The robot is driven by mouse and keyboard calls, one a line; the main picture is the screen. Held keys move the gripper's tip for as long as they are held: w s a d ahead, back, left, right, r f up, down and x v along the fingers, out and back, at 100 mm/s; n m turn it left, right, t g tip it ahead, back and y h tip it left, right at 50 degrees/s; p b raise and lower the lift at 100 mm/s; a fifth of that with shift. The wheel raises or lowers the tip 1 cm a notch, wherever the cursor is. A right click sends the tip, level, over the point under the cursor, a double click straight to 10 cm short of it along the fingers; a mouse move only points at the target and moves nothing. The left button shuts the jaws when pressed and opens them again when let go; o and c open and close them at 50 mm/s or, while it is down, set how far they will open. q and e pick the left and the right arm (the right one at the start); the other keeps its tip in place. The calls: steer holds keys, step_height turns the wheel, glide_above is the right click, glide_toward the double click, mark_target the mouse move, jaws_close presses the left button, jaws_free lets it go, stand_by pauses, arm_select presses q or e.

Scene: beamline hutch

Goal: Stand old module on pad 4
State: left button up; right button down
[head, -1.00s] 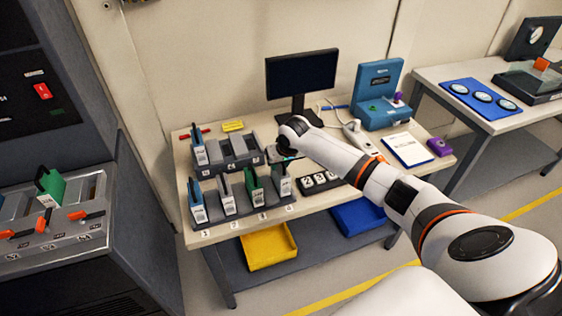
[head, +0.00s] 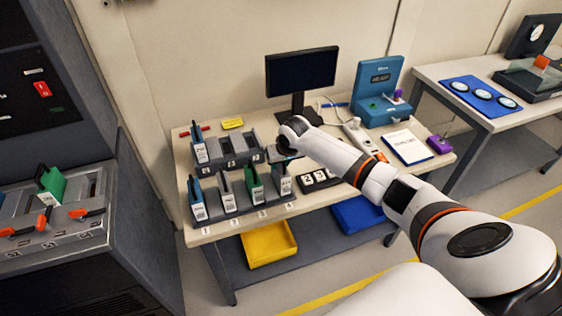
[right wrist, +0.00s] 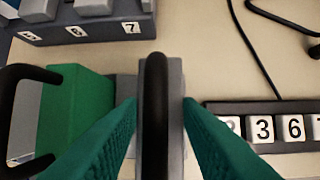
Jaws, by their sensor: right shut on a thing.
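The grey module (head: 282,184) with a black handle is upright at the right end of the front row, at the fourth pad (head: 290,205). My right gripper (head: 283,158) is above it, at its top. In the right wrist view my gripper (right wrist: 160,104) has its teal fingers on both sides of the grey module (right wrist: 176,85), shut on it. I cannot tell whether its base touches the pad. A green module (head: 254,184) stands just left of it and also shows in the right wrist view (right wrist: 75,115). My left gripper is out of view.
A grey module (head: 227,196) and a blue module (head: 197,202) stand further left in the front row. A grey rack (head: 236,160) is behind. A dark number block (head: 319,180) lies close on the right. A monitor (head: 301,75) stands at the back.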

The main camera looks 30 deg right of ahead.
steer(key=shift+f, duration=0.1)
steer(key=c, duration=0.9)
jaws_free()
steer(key=shift+c, duration=0.2)
steer(key=b+v, duration=0.1)
steer(key=v, duration=1.1)
steer(key=shift+b, duration=0.3)
